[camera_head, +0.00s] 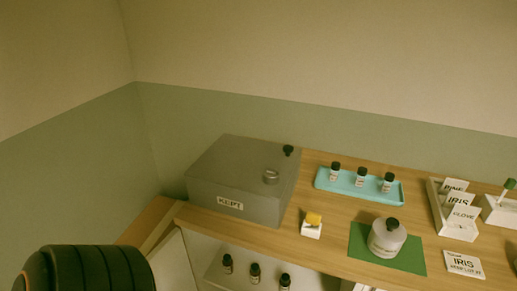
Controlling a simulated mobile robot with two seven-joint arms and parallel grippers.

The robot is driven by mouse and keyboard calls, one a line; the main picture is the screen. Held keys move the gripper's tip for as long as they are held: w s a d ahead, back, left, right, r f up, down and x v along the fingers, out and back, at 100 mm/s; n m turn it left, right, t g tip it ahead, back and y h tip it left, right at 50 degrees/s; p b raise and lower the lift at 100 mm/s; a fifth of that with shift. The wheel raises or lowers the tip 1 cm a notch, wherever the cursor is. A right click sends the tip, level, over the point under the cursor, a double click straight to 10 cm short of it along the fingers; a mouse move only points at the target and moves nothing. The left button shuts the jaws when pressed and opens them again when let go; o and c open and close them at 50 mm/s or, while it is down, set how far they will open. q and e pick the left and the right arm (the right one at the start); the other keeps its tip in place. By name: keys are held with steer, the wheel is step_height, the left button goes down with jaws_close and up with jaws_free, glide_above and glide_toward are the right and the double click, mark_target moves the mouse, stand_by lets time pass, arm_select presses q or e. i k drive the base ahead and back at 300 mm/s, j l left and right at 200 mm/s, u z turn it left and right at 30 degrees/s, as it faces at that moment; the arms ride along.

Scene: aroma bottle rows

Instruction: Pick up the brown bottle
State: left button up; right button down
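Three small dark-capped bottles with pale labels, a left one (335,172), a middle one (361,178) and a right one (388,183), stand in a row on a teal tray (325,184) at the back of the counter. Three similar dark bottles, a left one (228,265), a middle one (255,274) and a right one (285,283), stand on the shelf below the counter; the right one is cut by the lower edge. I cannot tell which bottle is brown. Neither gripper is in view; only a black part of my arm shows at lower left.
A grey box marked KEPT (235,190) stands at the counter's left end. A small white block with a yellow top (312,226) sits beside it. A round jar (387,241) stands on a green mat (410,261). A card holder (458,230) and an IRIS card (464,265) are at right.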

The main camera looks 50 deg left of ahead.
mark_target(255, 271)
steer(key=u, duration=1.3)
